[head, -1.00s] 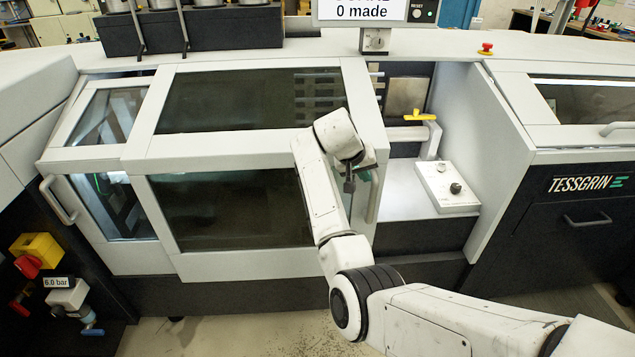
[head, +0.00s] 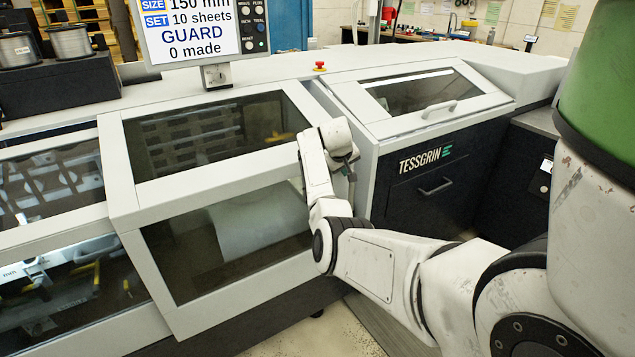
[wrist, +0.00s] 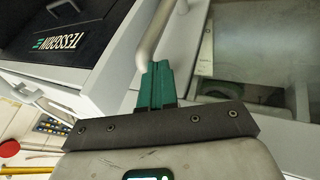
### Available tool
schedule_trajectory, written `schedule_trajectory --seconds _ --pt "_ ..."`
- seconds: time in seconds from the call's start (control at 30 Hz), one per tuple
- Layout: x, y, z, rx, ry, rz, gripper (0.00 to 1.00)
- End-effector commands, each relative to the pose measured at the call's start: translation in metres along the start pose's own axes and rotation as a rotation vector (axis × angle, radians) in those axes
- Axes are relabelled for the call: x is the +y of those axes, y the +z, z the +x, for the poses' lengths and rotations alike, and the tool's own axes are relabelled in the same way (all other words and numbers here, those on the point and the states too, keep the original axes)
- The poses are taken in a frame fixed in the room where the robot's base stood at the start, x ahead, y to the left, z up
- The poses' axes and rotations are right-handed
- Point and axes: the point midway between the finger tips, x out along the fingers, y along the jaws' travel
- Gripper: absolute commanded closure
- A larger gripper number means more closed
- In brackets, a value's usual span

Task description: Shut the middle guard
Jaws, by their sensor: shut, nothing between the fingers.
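The middle guard (head: 118,165) is a pale frame with an upper and a lower dark window. In the head view it stands across the middle of the machine, its right side near the dark TESSGRIN housing. My arm covers part of its right edge, so I cannot tell whether a gap is left there. The guard's pale bar handle (wrist: 155,40) shows in the wrist view, right at my fingertips. My gripper (wrist: 157,85) has teal fingers, shut with nothing between them, beside the handle; I cannot tell if they touch. In the head view my gripper (head: 351,175) is small and partly hidden.
The display (head: 198,28) reads GUARD and 0 made. A red stop button (head: 319,66) sits on the machine top. The TESSGRIN housing (head: 440,165) with its own handled lid is at the right. Windowed sections (head: 50,185) lie left of the guard. Bare floor shows at the bottom.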

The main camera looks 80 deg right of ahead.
Motion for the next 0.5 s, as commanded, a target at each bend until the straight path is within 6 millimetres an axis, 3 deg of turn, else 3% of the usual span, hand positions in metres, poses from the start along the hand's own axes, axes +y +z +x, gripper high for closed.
schedule_trajectory --seconds 0.03,0.2,0.5 --pt "0.013 0.002 0.011 -0.001 0.0 0.005 1.0" --pt "0.046 0.002 0.026 0.0 -0.001 0.003 1.0" --pt "0.073 0.001 0.037 0.0 -0.002 0.0 1.0"
